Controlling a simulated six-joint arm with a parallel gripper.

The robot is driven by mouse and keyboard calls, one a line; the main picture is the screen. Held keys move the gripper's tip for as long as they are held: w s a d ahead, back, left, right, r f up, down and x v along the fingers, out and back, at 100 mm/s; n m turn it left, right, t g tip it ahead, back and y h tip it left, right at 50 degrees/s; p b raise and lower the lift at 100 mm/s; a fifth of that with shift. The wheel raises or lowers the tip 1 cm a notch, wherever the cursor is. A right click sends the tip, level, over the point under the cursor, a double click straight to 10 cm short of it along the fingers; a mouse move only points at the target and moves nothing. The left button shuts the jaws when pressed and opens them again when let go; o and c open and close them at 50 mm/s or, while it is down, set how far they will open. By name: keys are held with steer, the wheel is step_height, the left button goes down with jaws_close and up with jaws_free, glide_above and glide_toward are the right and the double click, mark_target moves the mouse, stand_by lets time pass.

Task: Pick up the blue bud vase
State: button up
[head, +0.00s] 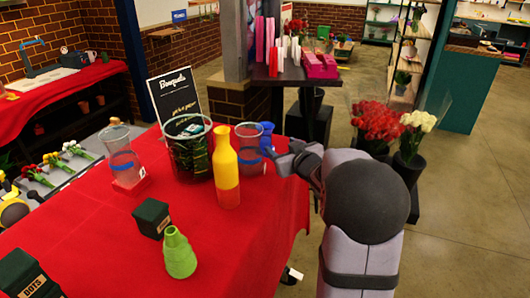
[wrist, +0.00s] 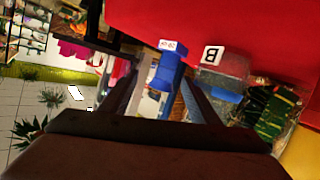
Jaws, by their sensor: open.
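The blue bud vase (head: 267,132) stands at the right end of the red table in the head view, mostly hidden behind a clear glass vase and my gripper. In the wrist view the blue vase (wrist: 166,72) shows ahead, between the ends of my two fingers. My gripper (wrist: 160,95) is open, with one finger on each side of the blue vase's line. In the head view my gripper (head: 276,152) reaches in from the right, close to the vase. I cannot tell whether a finger touches it.
A clear vase with a blue band (head: 248,150) stands close beside the blue vase. A yellow-orange bottle vase (head: 225,170), a large glass container (head: 188,150) and a green stepped vase (head: 179,252) stand further left. The red table (head: 120,235) has bare room at the front.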

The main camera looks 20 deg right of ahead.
mark_target(269, 143)
steer(key=w+f+t+y, duration=0.1)
steer(key=w, duration=0.1)
steer(key=w+d+f+n+y, duration=0.1)
steer(key=f+y, duration=0.1)
steer(key=shift+w+t+b, duration=0.35)
steer(key=shift+w+t, duration=0.05)
steer(key=shift+w+a+f+n+t+y, duration=0.15)
steer(key=shift+f+n+t+y, duration=0.45)
steer(key=shift+y, duration=0.7)
steer(key=shift+x, duration=1.1)
steer(key=shift+w+p, duration=0.3)
steer(key=shift+w, duration=0.15)
steer(key=shift+p+x, duration=0.6)
steer(key=shift+x, duration=1.6)
steer(key=c, duration=1.3)
steer(key=shift+c, duration=0.4)
steer(key=shift+r, duration=0.2)
